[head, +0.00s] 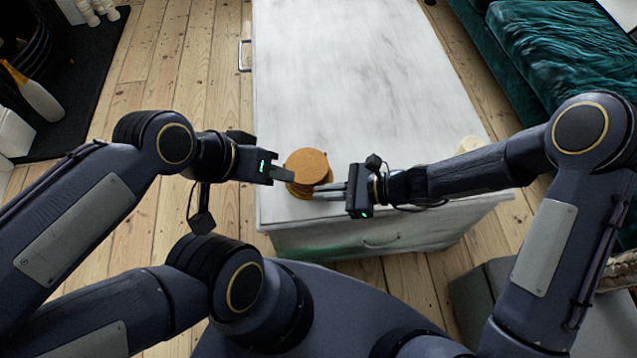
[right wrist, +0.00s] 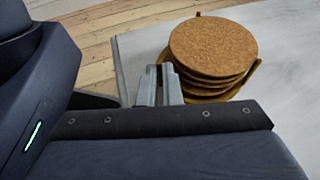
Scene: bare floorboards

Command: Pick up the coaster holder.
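The coaster holder (head: 299,192) is a low brown piece under a stack of round cork coasters (head: 307,166) at the near left of the white table. In the right wrist view the holder (right wrist: 252,72) shows at the stack's edge, mostly hidden by the coasters (right wrist: 213,46). My left gripper (head: 289,175) is at the stack's left side, its finger overlapping the stack's edge. My right gripper (head: 317,191) is at the lower right side. Its fingers (right wrist: 160,72) are close together; whether they touch or grip the holder is unclear.
The white table (head: 340,60) is clear beyond the stack. A pale cream object (head: 468,144) stands at its right edge, partly behind my right arm. A teal sofa (head: 550,50) is at the right, and a grey seat (head: 480,300) is at the lower right.

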